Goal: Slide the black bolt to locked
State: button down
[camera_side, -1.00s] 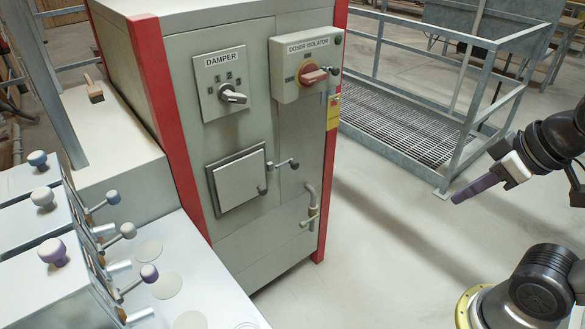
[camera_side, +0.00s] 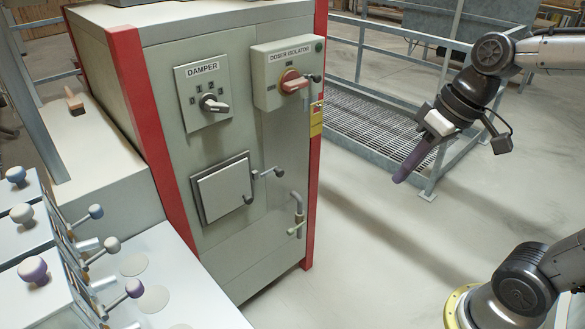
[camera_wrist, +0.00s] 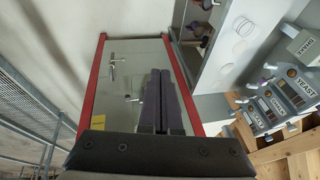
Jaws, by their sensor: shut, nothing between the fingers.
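The grey cabinet (camera_side: 233,266) has red corner posts and a DAMPER switch (camera_side: 213,104). A metal railing (camera_side: 440,158) around a grating stands behind my gripper. Several ball-knobbed levers stand at left, including a purple one (camera_side: 134,288). The floor before the cabinet is clear.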

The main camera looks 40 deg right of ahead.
jog(key=w+d+f+m+y, duration=0.1)
jog(key=w+d+f+y, duration=0.1)
jog(key=w, duration=0.6)
jog(key=w+d+f+y, duration=0.2)
jog(key=w+f, duration=0.1)
jog(key=w, duration=0.5)
jog(key=w+d+f+m+y, duration=0.1)
jog(key=w+d+f+y, duration=0.1)
jog(key=w, duration=0.7)
jog(key=w+d+f+m+t+y, duration=0.1)
jog(key=w+d+f+m+t, duration=0.1)
jog(key=w+d+f, duration=0.3)
jog(key=w+d+f+m+t+y, duration=0.1)
jog(key=w+d+f+t, duration=0.4)
jog(key=d+f, duration=0.7)
notch_tip(320, 180, down, 2)
jog(key=shift+w+d+f+m, duration=0.1)
jog(key=shift+w+d+m, duration=0.15)
jog(key=shift+m, duration=0.35)
jog(key=s+a+x, duration=0.2)
jog(key=x, duration=1.1)
